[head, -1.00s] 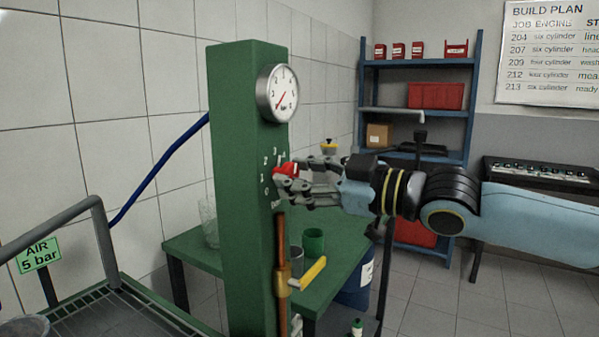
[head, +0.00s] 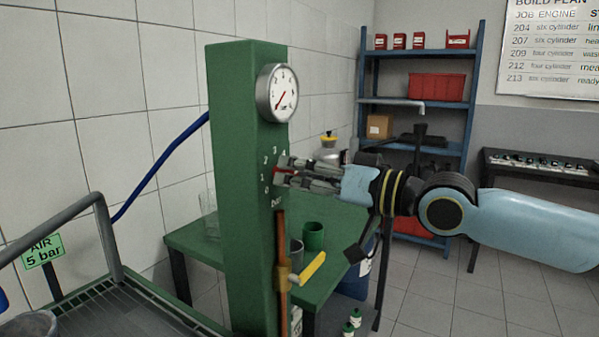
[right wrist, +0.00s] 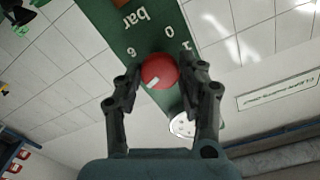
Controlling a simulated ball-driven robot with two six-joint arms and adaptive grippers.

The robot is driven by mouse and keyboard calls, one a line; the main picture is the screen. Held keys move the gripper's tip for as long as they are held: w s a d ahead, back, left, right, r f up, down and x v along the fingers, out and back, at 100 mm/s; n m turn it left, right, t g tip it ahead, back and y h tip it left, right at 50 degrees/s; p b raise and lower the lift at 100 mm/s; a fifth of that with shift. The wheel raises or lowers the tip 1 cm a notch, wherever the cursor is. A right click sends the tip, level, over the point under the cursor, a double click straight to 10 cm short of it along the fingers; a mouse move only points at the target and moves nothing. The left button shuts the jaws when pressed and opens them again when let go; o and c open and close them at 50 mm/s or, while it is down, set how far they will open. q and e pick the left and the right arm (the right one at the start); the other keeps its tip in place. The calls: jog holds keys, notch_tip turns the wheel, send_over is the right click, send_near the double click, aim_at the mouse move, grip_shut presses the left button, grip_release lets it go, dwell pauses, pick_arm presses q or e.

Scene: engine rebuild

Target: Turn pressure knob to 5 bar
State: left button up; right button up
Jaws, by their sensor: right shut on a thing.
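The red round pressure knob (right wrist: 158,70) sits on the green column. In the right wrist view it lies between the fingers of my right gripper (right wrist: 157,82), and its white mark points to the lower left of that picture. In the head view my right gripper (head: 287,173) comes from the right, shut on the knob, and hides most of it. The printed scale 0 to 4 (head: 266,176) shows beside it. The round pressure gauge (head: 278,93) is above, its red needle pointing down-left, near the low end. My left gripper is not in view.
A yellow-handled valve (head: 308,270) on a copper pipe is below the knob. A green table (head: 190,243) with cups stands behind the column (head: 232,190). A sign (head: 44,250) reads "AIR 5 bar". A blue shelf (head: 470,110) stands at the back.

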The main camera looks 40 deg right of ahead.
jog(key=shift+f+m, duration=0.25)
jog(key=shift+m, duration=1.45)
jog(key=shift+p, duration=0.3)
jog(key=o, duration=1.1)
jog(key=shift+c, duration=0.2)
jog(key=shift+o, duration=0.4)
jog(key=shift+r, duration=0.15)
